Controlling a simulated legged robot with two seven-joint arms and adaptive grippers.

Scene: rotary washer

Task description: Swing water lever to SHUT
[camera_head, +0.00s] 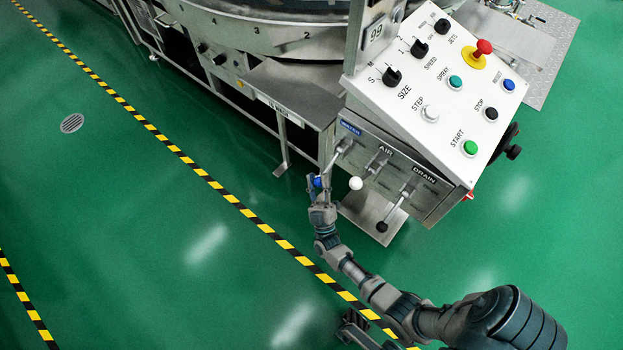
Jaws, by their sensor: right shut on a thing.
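The water lever (335,160) is the leftmost of three levers on the front of the control box, below the blue label. It slants down and left to a blue knob (318,183). My right gripper (316,186) is shut on this blue knob, with part of the knob showing between the fingers. The arm reaches up to it from the lower right. The SHUT marking cannot be read at this size.
The air lever with a white knob (356,183) is close right of my gripper. The drain lever with a black knob (382,227) is farther right. Above is the sloped white button panel (440,95). A metal shelf (290,90) is up left. Green floor left is clear.

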